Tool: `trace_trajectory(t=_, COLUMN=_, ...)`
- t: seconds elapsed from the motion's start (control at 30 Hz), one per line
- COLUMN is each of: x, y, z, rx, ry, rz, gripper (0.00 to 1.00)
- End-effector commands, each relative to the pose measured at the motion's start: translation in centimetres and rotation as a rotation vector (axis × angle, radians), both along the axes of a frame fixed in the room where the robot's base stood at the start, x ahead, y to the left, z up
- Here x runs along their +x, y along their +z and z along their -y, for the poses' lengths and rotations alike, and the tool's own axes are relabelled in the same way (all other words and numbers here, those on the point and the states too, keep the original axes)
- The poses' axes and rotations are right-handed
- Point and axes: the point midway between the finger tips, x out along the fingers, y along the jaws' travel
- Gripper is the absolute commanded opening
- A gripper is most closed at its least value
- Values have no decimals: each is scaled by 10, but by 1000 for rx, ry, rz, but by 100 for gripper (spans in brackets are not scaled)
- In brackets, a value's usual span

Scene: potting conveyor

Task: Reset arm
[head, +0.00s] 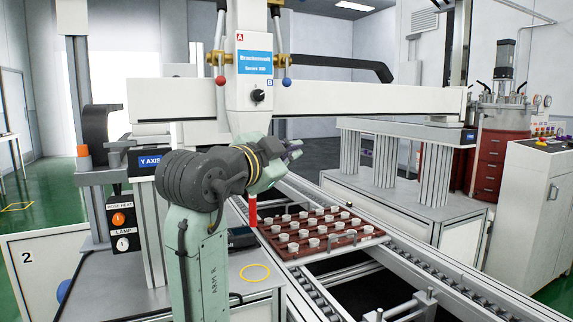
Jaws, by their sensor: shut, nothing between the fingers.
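My arm rises from the bottom of the head view and bends to the right. The tray holds several small white cups (294,247) and lies apart from the gripper.
The tray sits on a roller conveyor (425,270) running diagonally. The gantry head (254,70) stands close behind my arm. A grey worktop with a yellow ring (255,273) is at lower middle. A white cabinet (530,205) and red drum (491,160) stand at right.

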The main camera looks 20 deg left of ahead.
Motion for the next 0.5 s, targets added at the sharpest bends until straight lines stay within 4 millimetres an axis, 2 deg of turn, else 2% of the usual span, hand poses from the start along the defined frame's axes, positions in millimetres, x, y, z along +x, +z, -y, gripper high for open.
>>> trace_trajectory(t=0.2, x=-38, y=24, z=4, rx=2, ry=-1, rz=-2, gripper=0)
trace_trajectory(t=0.33, x=-52, y=35, z=5, rx=-1, ry=-1, rz=-4, gripper=0)
trace_trajectory(t=0.5, x=-59, y=40, z=6, rx=-1, ry=-2, rz=-5, gripper=0)
